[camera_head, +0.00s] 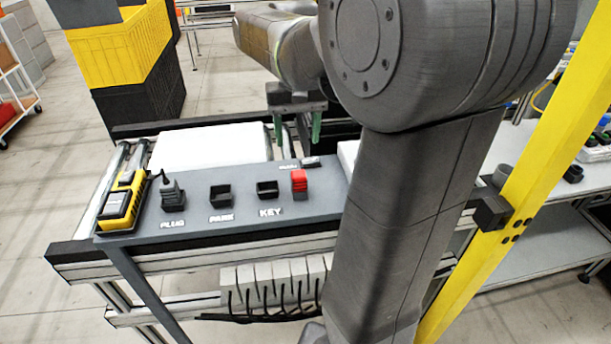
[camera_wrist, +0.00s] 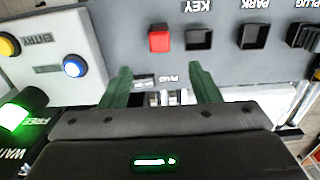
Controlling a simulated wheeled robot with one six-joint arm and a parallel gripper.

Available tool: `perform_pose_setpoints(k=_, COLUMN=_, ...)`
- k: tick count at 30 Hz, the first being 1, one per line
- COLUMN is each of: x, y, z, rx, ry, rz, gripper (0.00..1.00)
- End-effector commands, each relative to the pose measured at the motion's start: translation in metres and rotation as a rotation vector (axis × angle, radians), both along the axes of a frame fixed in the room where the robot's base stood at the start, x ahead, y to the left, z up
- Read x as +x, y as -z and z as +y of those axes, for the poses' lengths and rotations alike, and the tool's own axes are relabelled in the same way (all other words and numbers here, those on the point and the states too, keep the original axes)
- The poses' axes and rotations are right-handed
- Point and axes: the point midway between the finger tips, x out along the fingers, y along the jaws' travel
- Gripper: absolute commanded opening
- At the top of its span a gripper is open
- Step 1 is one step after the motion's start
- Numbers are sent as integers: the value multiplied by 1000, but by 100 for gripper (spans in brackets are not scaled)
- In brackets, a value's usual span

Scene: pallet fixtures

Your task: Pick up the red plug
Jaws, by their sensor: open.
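The red plug (camera_head: 299,182) stands on the grey panel (camera_head: 245,226), just right of the KEY socket (camera_head: 267,189). In the wrist view the red plug (camera_wrist: 159,39) shows as a red square above the fingertips, near the middle. My gripper (camera_head: 297,127) has green fingers that are apart and empty. The fingertips are apart from the red plug in the picture. My arm hides the panel's right part in the head view.
A black plug (camera_head: 172,192) stands at the left PLUG socket, beside a yellow-and-black device (camera_head: 122,203). The PARK socket (camera_head: 221,196) looks empty. In the wrist view, a blue button (camera_wrist: 74,66) and a lit green button (camera_wrist: 13,117) lie left. A yellow post (camera_head: 545,150) stands right of my arm.

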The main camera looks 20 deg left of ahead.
Motion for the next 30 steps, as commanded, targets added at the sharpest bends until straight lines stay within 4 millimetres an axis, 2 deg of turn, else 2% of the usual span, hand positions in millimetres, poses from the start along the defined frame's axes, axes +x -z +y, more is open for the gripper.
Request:
perform_pose_setpoints(k=3, x=0, y=27, z=-1, rx=-5, ry=1, rz=4, gripper=56)
perform_pose_setpoints(k=9, x=0, y=58, z=-1, rx=-3, ry=1, rz=3, gripper=56)
perform_pose_setpoints(k=16, x=-1, y=74, z=-2, rx=-2, ry=1, rz=2, gripper=56)
perform_pose_setpoints(k=24, x=-2, y=112, z=-2, rx=-2, ry=1, rz=2, gripper=56)
perform_pose_setpoints(k=30, x=-2, y=118, z=-2, rx=1, ry=1, rz=-1, gripper=56)
